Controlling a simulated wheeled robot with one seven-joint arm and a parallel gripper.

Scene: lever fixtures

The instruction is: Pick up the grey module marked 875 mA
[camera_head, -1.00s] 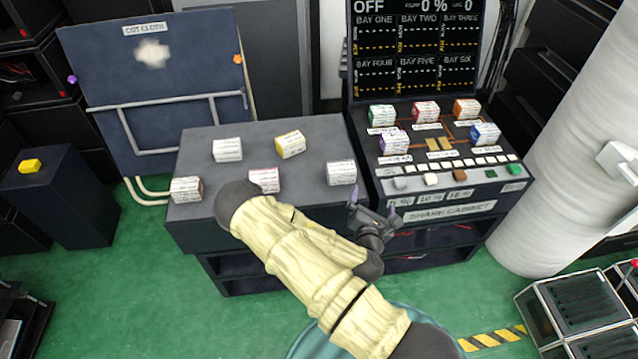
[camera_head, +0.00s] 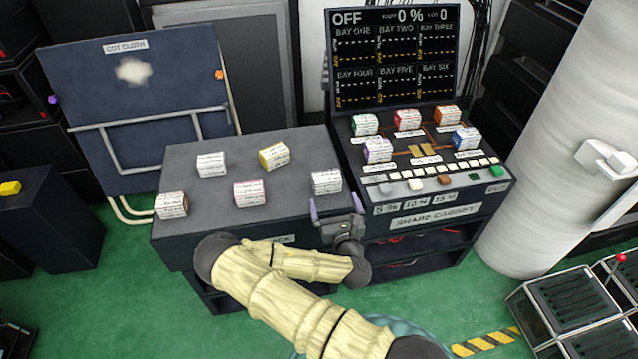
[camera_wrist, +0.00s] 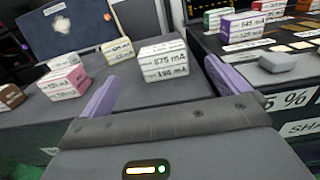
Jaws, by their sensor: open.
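The grey module marked 875 mA (camera_wrist: 163,61) is a small pale block standing on the dark bench top. In the head view it is the block (camera_head: 326,182) near the bench's right front edge. My gripper (camera_head: 336,207) is open just in front of it, at the front edge by the gap to the cabinet. In the wrist view the two purple fingers of my gripper (camera_wrist: 161,76) stand apart, with the module beyond and between them. They do not appear to touch it, and nothing is held.
A pink module (camera_head: 250,193), a yellow one (camera_head: 274,155), a white one (camera_head: 212,164) and a brown one (camera_head: 171,205) share the bench (camera_head: 225,222). The shark cabinet (camera_head: 425,215) stands close on the right, with colored modules and a purple block (camera_wrist: 241,29) nearby.

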